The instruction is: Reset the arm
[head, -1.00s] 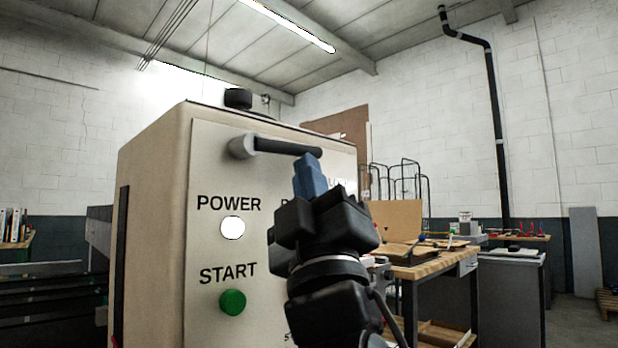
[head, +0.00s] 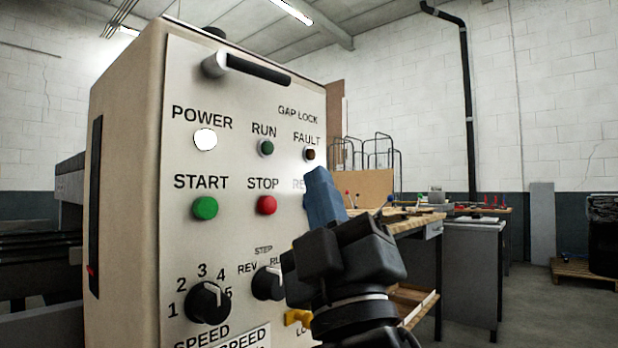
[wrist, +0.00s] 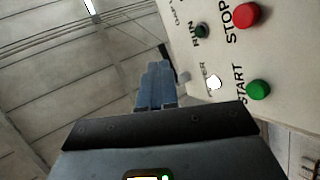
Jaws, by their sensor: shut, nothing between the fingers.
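My gripper (head: 322,196) is in front of the right part of a beige control box in the head view. Its blue fingers are closed together, point up and hold nothing. They cover part of a label to the right of STOP. In the wrist view the shut fingers (wrist: 155,86) point up the picture, with the control panel (wrist: 275,45) to their right. The panel (head: 235,225) carries a white POWER light (head: 205,139), a green START button (head: 205,208), a red STOP button (head: 267,205) and a SPEED knob (head: 208,302). I cannot tell whether the fingers touch the panel.
A black handle (head: 258,68) sticks out near the panel's top. A yellow part (head: 298,317) sits low beside my gripper. A wooden workbench (head: 400,220) and a grey cabinet (head: 472,265) stand behind to the right. Open floor (head: 545,310) shows at the far right.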

